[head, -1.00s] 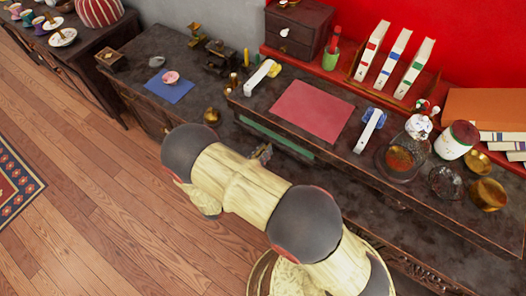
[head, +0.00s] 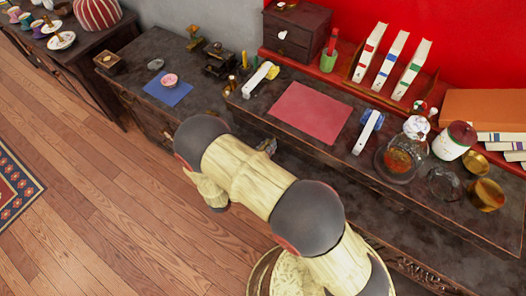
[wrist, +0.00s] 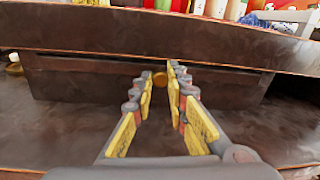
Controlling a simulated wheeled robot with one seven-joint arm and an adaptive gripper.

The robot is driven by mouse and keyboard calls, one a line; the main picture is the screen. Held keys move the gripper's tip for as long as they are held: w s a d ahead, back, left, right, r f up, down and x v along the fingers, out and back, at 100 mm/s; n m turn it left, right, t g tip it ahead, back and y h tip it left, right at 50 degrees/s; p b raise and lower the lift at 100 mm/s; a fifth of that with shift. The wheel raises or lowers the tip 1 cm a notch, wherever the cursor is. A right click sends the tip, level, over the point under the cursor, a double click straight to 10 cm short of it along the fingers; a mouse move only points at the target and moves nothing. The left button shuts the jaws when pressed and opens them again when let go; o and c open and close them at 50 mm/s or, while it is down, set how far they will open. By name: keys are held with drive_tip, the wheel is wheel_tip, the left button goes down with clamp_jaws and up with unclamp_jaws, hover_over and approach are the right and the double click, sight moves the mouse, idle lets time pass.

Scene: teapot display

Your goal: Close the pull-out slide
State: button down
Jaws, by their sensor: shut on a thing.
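The pull-out slide (wrist: 80,82) shows in the wrist view as a wide dark wooden front under the desk top's edge. A small round brass knob (wrist: 160,79) is at its middle. My gripper (wrist: 159,76) is in front of it, with its yellow-padded fingers shut on the knob. In the head view my arm covers much of the slide's front, and only a small part of my gripper (head: 267,146) shows beside the desk. No green top surface of the slide is visible now.
A lower side surface with a blue cloth (head: 168,90) is at the left. Open wooden floor (head: 100,220) lies in front.

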drive_tip(key=shift+w+d, duration=0.1)
drive_tip(key=shift+w, duration=0.15)
drive_tip(key=c, duration=1.7)
unclamp_jaws()
drive_tip(key=shift+w+d, duration=0.1)
drive_tip(key=shift+d, duration=0.05)
drive_tip(key=shift+c, duration=0.2)
drive_tip(key=v, duration=1.2)
